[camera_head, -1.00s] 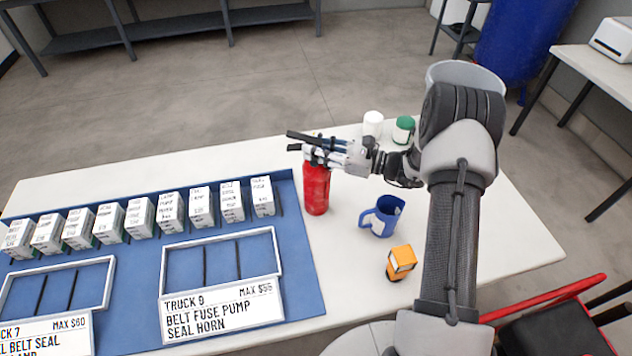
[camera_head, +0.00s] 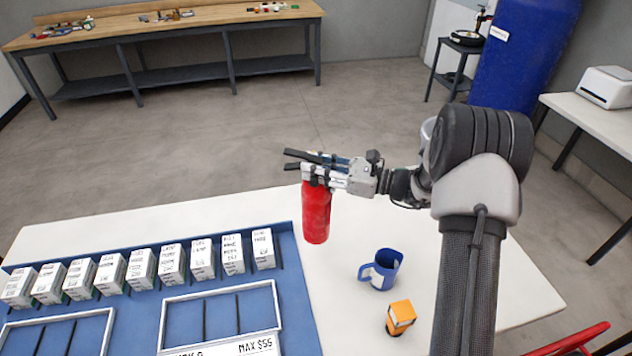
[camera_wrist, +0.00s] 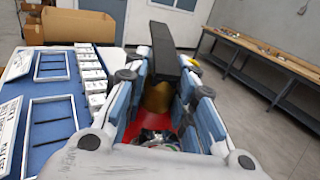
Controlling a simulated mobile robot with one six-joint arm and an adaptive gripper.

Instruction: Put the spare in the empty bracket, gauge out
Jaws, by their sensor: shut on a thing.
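The spare is a red fire extinguisher (camera_head: 316,213), upright above the white table near the right end of the blue tray. My gripper (camera_head: 325,172) is shut on it at its top, around the neck. Black levers (camera_head: 300,157) stick out to the left there. In the wrist view the red body (camera_wrist: 188,140), a brass-coloured part (camera_wrist: 157,97) and a black lever (camera_wrist: 165,50) show between the fingers. I cannot make out the gauge or which way it faces. The empty bracket is not in view.
A blue mug (camera_head: 384,270) and an orange box (camera_head: 400,317) stand on the table (camera_head: 350,300) right of the extinguisher. The blue tray (camera_head: 140,310) holds a row of white boxes (camera_head: 172,263) and framed slots. Open floor lies beyond; a wooden bench (camera_head: 180,25) stands at the back.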

